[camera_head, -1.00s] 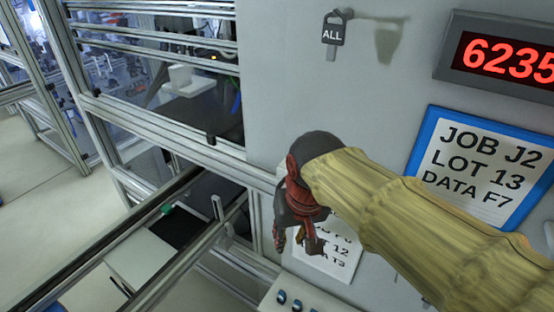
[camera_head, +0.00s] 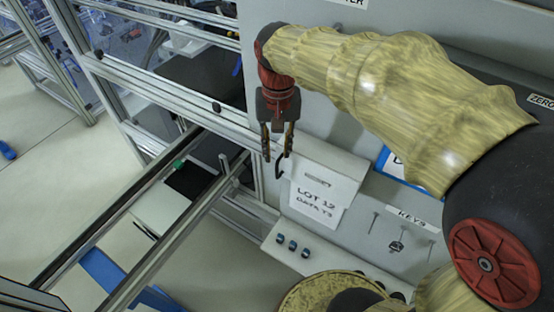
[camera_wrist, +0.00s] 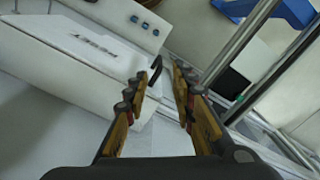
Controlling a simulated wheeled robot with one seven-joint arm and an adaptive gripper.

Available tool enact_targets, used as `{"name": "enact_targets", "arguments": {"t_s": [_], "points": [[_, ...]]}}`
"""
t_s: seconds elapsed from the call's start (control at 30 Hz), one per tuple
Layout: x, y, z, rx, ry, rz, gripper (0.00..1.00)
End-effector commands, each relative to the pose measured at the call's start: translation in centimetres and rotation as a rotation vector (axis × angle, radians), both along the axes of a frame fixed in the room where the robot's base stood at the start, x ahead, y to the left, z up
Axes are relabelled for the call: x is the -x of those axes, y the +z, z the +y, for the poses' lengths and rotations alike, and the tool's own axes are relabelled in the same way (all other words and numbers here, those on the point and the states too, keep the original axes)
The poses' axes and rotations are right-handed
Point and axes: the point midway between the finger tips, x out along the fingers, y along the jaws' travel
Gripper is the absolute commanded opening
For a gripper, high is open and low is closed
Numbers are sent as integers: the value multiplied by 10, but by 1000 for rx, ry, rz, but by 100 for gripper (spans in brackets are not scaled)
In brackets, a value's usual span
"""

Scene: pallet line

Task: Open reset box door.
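The reset box (camera_head: 345,165) is a pale box on the grey wall panel in the head view. Its face also shows in the wrist view (camera_wrist: 60,62), with a dark label that seems to read RESET. A black hook-shaped handle (camera_head: 279,168) sticks out at the box's left edge. The door looks shut. My gripper (camera_head: 278,156) points down just above the handle, at the left of the box. In the wrist view my gripper (camera_wrist: 160,78) is open, its fingers apart, with the handle (camera_wrist: 155,69) near the fingertips. I cannot tell whether they touch it.
A sheet (camera_head: 315,205) reading LOT 12 hangs at the box. A ledge with several dark knobs (camera_head: 292,246) lies below. Keys (camera_head: 396,244) hang at the right under a KEYS label (camera_head: 411,218). Metal conveyor rails (camera_head: 185,225) run at the lower left.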

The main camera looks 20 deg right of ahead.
Motion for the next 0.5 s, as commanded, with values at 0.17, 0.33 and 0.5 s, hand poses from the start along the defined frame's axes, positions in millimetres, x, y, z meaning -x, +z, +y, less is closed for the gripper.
{"name": "enact_targets", "arguments": {"t_s": [0.17,0.33,0.5], "points": [[1,-27,0,0,0,4,26],[1,-52,1,0,1,3,26],[1,-67,1,0,1,2,26]]}}
